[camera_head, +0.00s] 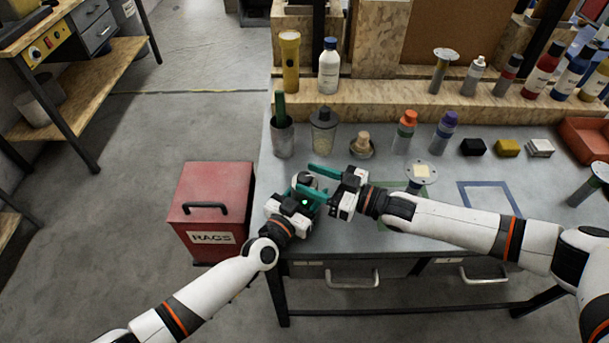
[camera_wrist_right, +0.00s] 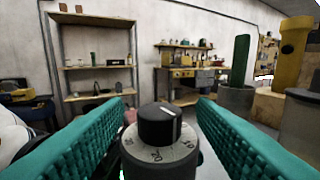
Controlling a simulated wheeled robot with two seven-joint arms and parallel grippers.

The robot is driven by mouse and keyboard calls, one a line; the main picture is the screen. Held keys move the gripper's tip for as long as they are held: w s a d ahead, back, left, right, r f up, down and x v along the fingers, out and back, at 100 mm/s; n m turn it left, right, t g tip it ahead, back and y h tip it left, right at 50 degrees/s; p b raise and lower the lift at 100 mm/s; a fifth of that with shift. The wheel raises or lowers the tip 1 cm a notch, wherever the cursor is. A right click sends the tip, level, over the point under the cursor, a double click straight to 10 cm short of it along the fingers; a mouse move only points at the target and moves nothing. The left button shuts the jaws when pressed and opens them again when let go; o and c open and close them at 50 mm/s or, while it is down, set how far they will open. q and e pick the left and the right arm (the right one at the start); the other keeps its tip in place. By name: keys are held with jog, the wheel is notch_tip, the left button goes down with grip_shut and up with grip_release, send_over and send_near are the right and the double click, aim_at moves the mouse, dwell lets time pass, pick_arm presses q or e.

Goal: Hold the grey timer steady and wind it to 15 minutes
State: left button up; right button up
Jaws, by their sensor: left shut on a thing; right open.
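The grey timer (camera_wrist_right: 160,158) stands at the left front corner of the workbench, mostly covered by my grippers in the head view. Its black knob (camera_wrist_right: 157,128) has a white mark, and the dial below carries numbers, too blurred to read surely. My left gripper (camera_head: 304,190) is shut on the timer's body from the front left. My right gripper (camera_head: 313,181) reaches in from the right. Its teal fingers are open on either side of the knob, with a visible gap to each in the right wrist view (camera_wrist_right: 160,112).
The workbench (camera_head: 320,240) holds a cup with a green handle (camera_head: 283,135), a jar (camera_head: 323,132) and several bottles behind the grippers. A red rags bin (camera_head: 212,200) stands left of the bench.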

jog(key=shift+x, duration=1.2)
jog(key=c, duration=1)
jog(key=shift+o, duration=0.2)
jog(key=shift+s+a+m+t+h, duration=0.15)
jog(key=shift+m+t+h, duration=0.2)
jog(key=shift+t, duration=0.25)
jog(key=shift+m+t+h, duration=0.25)
jog(key=shift+m+t, duration=0.1)
jog(key=shift+t, duration=0.05)
jog(key=o, duration=1)
jog(key=shift+c, duration=0.2)
